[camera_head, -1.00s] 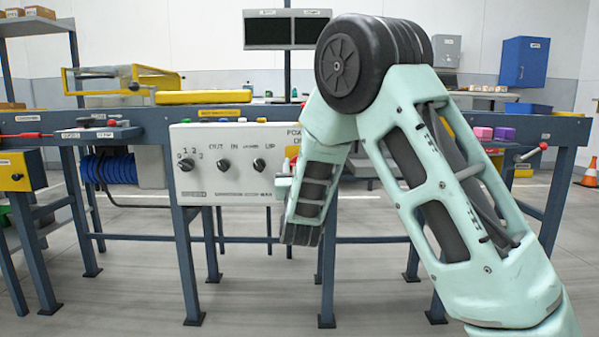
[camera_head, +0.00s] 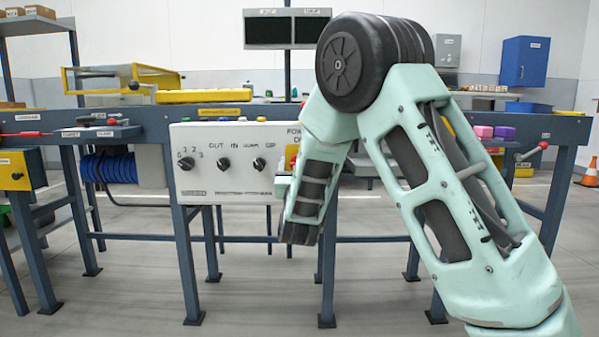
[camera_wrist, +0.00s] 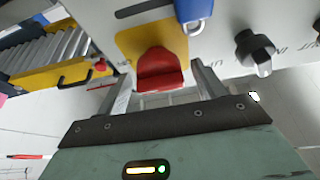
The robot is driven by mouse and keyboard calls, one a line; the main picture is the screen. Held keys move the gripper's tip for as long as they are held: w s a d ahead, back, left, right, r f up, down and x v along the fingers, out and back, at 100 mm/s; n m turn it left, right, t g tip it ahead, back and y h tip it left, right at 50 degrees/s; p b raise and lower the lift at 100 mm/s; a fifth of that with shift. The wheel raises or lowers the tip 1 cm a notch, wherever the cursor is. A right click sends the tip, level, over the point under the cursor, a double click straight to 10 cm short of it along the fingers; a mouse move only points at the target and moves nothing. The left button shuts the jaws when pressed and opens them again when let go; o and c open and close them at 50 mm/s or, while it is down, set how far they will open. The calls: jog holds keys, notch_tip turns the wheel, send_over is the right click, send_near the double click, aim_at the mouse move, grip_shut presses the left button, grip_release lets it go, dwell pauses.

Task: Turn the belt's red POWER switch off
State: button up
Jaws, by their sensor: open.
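The red POWER switch (camera_wrist: 160,70) sits on a yellow plate (camera_wrist: 133,45) on the white control panel (camera_head: 225,182). In the wrist view it is a chunky red lever. My gripper (camera_wrist: 165,86) is open, with one finger on each side of the red switch and its tips close to the panel. I cannot tell whether a finger touches the switch. In the head view my arm hides most of the switch and plate, and only the gripper's edge (camera_head: 283,187) shows beside the panel.
Black knobs (camera_head: 223,164) are on the panel left of my gripper; one knob (camera_wrist: 255,50) is close by in the wrist view. A blue part (camera_wrist: 194,10) is near the switch. A roller conveyor (camera_wrist: 45,55) with a yellow edge lies to the wrist view's left.

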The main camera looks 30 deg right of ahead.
jog(key=p+v, duration=0.4)
jog(key=v, duration=1.3)
jog(key=shift+a, duration=0.15)
